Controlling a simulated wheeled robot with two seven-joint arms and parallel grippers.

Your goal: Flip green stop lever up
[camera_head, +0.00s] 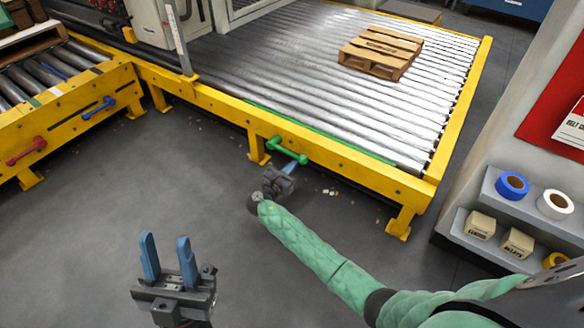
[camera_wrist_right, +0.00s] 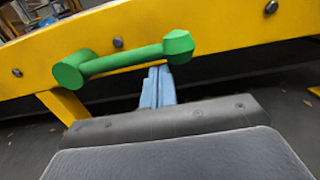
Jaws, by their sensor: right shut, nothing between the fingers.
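The green stop lever (camera_head: 286,150) is mounted on the yellow front rail of the roller conveyor. It slants a little downward to the right in the head view. In the right wrist view the green lever (camera_wrist_right: 125,62) has its round pivot at left and its knob at right, slightly higher in that tilted picture. My right gripper (camera_head: 292,166) is shut and empty, with its blue fingers just below the knob end. In the right wrist view its fingertips (camera_wrist_right: 158,70) sit under the bar near the knob; I cannot tell whether they touch. My left gripper (camera_head: 168,254) is open and empty, low over the floor.
The roller conveyor (camera_head: 300,70) has a yellow frame and carries a wooden pallet (camera_head: 382,52). A blue lever (camera_head: 98,108) and a red lever (camera_head: 25,151) are on the left conveyor. Shelves with tape rolls (camera_head: 512,185) and boxes stand at right.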

